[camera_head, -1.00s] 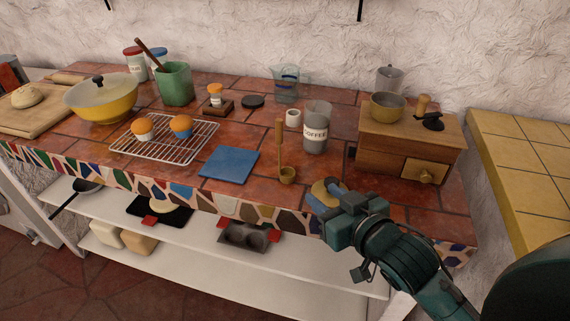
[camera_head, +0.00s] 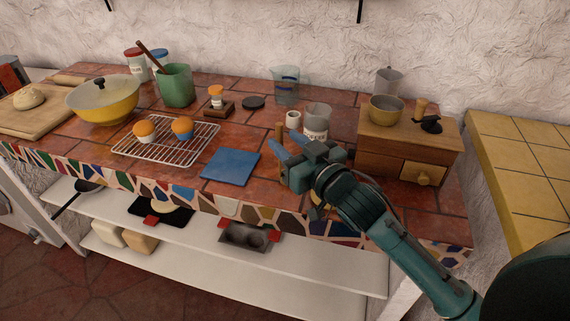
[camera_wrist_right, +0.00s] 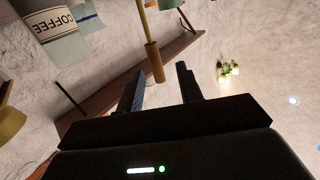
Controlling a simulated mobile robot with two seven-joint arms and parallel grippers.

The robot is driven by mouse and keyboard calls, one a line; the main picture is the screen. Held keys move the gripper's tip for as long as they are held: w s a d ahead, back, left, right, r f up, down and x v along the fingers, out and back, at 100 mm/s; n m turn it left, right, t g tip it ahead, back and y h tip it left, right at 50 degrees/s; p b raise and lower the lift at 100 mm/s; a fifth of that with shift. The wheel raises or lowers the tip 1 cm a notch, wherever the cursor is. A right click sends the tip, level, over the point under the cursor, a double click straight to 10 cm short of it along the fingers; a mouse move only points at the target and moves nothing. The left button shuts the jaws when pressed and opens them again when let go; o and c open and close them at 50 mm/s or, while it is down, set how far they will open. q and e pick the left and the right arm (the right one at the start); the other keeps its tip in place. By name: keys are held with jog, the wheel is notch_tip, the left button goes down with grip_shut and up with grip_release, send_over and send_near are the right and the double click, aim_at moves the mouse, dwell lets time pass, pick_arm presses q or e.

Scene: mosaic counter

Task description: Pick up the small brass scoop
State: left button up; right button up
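The small brass scoop (camera_head: 280,130) is at the counter's front middle. Only the top of its brown handle shows in the head view; my right gripper hides its bowl. In the right wrist view its handle (camera_wrist_right: 154,62) shows beyond the fingertips, between the lines of the two fingers. My right gripper (camera_head: 280,163) is open and empty, close to the handle. In the right wrist view the two dark fingers (camera_wrist_right: 160,84) are spread with a clear gap. I cannot tell whether either finger touches the scoop. My left gripper is not in view.
A coffee jar (camera_head: 316,123) and white cup (camera_head: 293,119) stand behind my right gripper. A wooden grinder box (camera_head: 385,158) is to the right. A blue mat (camera_head: 230,167) and wire rack (camera_head: 190,153) with two muffins lie left. A yellowish thing below the gripper is mostly hidden.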

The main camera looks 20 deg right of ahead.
aim_at(281, 134)
jog(key=x, duration=0.4)
jog(key=shift+w+d+p, duration=0.15)
jog(key=shift+p, duration=0.15)
jog(key=shift+c, duration=0.4)
jog(key=shift+r, duration=0.1)
grip_shut()
